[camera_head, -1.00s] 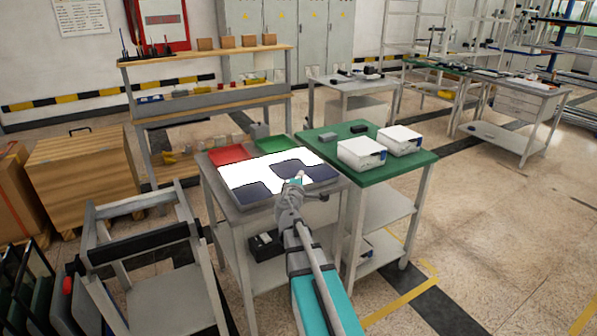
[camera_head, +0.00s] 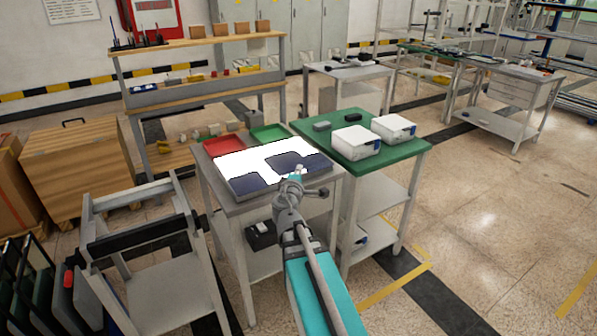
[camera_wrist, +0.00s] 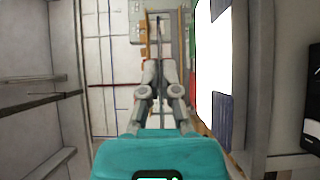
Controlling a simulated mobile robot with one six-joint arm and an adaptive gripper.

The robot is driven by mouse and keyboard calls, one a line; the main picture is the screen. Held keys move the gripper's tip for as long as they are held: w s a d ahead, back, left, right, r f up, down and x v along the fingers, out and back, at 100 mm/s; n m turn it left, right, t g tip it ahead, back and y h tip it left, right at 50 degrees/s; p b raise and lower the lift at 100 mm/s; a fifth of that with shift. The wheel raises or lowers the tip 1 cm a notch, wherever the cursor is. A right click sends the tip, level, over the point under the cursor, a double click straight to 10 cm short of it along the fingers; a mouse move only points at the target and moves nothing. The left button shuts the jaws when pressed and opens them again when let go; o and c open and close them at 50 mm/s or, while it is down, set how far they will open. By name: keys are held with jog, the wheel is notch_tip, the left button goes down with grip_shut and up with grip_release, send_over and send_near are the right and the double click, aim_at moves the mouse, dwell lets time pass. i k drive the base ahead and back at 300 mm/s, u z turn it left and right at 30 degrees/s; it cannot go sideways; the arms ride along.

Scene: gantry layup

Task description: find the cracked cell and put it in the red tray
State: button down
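A white lit panel (camera_head: 238,162) lies on a grey table, with a dark cell (camera_head: 248,182) at its front left and another dark cell (camera_head: 291,162) at its back right. I cannot make out a crack on either. The red tray (camera_head: 224,144) stands behind the panel at the left and looks empty. My gripper (camera_head: 297,172) is over the panel's front right edge in the head view. In the wrist view my gripper (camera_wrist: 160,68) points along the panel's side, its fingers a little apart with nothing between them. The lit panel (camera_wrist: 212,65) shows there at the right, partly cut off.
A green tray (camera_head: 270,133) stands right of the red one. A green-topped table (camera_head: 400,158) with two white boxes adjoins at the right. A grey cart (camera_head: 150,270) stands at the front left. A shelf bench (camera_head: 205,105) is behind. Open floor lies to the right.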

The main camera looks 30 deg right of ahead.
aim_at(226, 150)
jog(key=k, duration=0.65)
jog(key=u, duration=0.2)
jog(key=i, duration=0.65)
jog(key=u, duration=0.4)
jog(key=i, duration=1.05)
jog(key=z, duration=0.05)
